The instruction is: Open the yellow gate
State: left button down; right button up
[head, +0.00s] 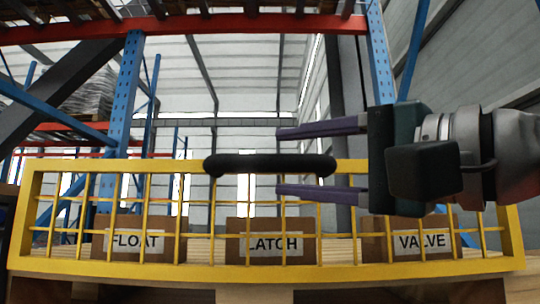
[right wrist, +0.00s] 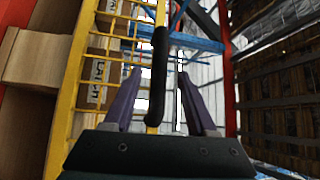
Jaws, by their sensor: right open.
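The yellow gate (head: 75,267) is a framed mesh panel standing across the front of the shelf in the head view. A black bar handle (head: 235,165) runs along the middle of its top rail; it also shows in the right wrist view (right wrist: 159,70). My right gripper (head: 280,161) comes in from the right and is open. Its purple fingers appear above and below the right part of the handle, with gaps to both. In the right wrist view the handle runs between the fingers (right wrist: 160,88); the exact depth is hard to tell. My left gripper is not in view.
Behind the mesh stand cardboard boxes labelled FLOAT (head: 133,241), LATCH (head: 273,243) and VALVE (head: 422,242). Blue rack uprights (head: 124,100) and a red beam (head: 215,27) frame the opening. Open space shows above the gate.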

aim_at(278, 160)
jog(key=p+x, duration=0.2)
jog(key=x, duration=0.2)
jog(key=shift+r, duration=0.15)
jog(key=shift+w+a, duration=0.15)
jog(key=shift+a, duration=0.05)
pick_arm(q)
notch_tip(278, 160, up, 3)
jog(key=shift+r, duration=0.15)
pick_arm(e)
jog(key=shift+c, duration=0.3)
grip_shut()
dwell(0.5)
